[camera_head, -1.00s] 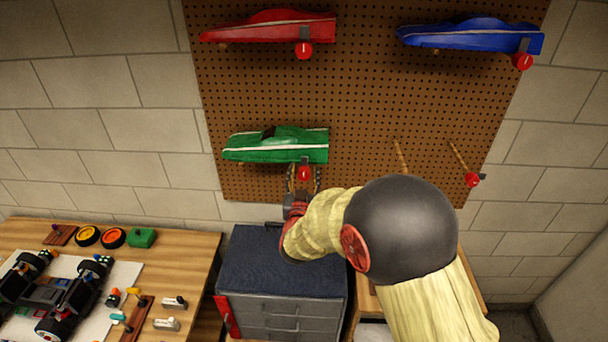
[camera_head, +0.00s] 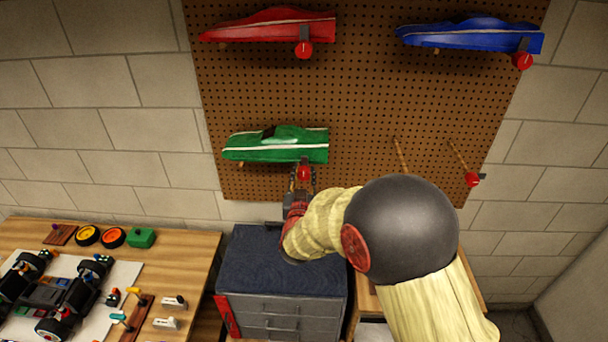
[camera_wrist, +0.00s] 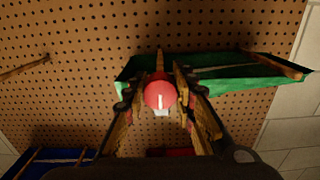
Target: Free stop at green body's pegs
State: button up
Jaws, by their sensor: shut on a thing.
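The green body (camera_head: 276,145) hangs on the pegboard at the lower left and also shows in the wrist view (camera_wrist: 222,70). The red round stop (camera_head: 304,173) sits below its right end. My gripper (camera_head: 303,181) is under the green body, its fingers on both sides of the stop and shut on it. In the wrist view the stop (camera_wrist: 160,94), red with a white mark, lies between the fingertips. Part of the peg behind the stop is hidden. A peg end (camera_wrist: 275,64) shows at the other end of the green body.
A red body (camera_head: 270,27) and a blue body (camera_head: 470,36) hang above on the pegboard (camera_head: 360,100). Bare pegs, one with a red stop (camera_head: 473,180), are at right. A drawer cabinet (camera_head: 283,268) stands below; a workbench (camera_head: 180,245) with car parts is at left.

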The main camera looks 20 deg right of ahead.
jog(key=shift+b, duration=0.4)
jog(key=m+b, duration=0.1)
jog(key=b, duration=0.2)
jog(key=shift+f+m, duration=0.25)
jog(key=shift+m, duration=0.15)
jog(key=m+b, duration=0.2)
jog(key=b, duration=0.2)
jog(key=shift+a+m, duration=0.1)
jog(key=shift+m, duration=0.2)
jog(key=m+b, duration=0.5)
jog(key=b, duration=0.3)
jog(key=shift+a+b, duration=0.1)
jog(key=shift+b, duration=0.3)
jog(key=m+b, duration=0.4)
jog(key=b, duration=0.1)
jog(key=shift+r, duration=0.1)
jog(key=m+b, duration=0.4)
jog(key=shift+r+b, duration=0.25)
jog(key=shift+b, duration=0.1)
jog(key=shift+m, duration=0.4)
jog(key=o, duration=1.2)
jog(key=shift+r, duration=0.1)
